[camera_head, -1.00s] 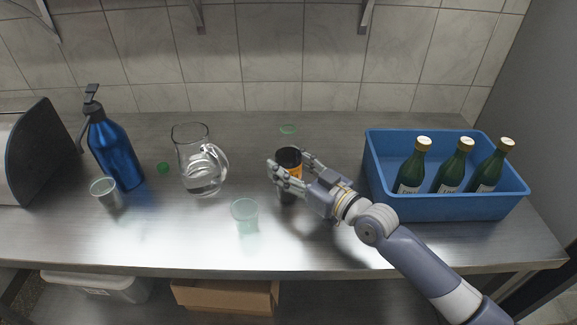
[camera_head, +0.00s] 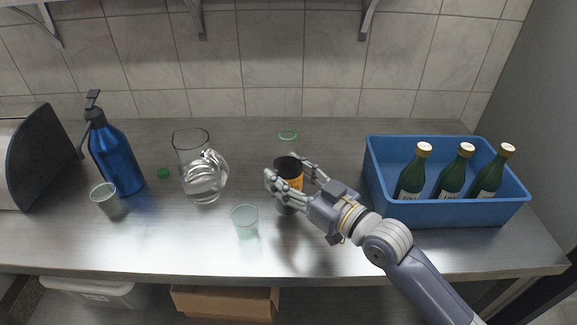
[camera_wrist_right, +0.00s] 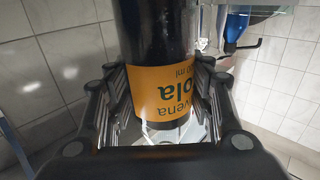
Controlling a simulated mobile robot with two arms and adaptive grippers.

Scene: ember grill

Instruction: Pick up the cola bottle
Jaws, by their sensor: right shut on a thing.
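The cola bottle (camera_head: 289,174) is dark with an orange label and stands roughly upright near the middle of the steel counter. My right gripper (camera_head: 290,182) reaches in from the lower right and is shut around its sides. In the right wrist view the dark bottle (camera_wrist_right: 158,35) fills the middle, with its orange label (camera_wrist_right: 165,85) upside down between the fingers (camera_wrist_right: 160,100). The fingers hide part of the bottle in the head view. I cannot tell whether its base touches the counter. My left gripper is not in view.
A glass pitcher (camera_head: 201,180), a blue pump bottle (camera_head: 115,160) and clear cups (camera_head: 245,221) (camera_head: 105,198) stand to the left. A blue crate (camera_head: 440,211) with green bottles (camera_head: 411,178) is at right.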

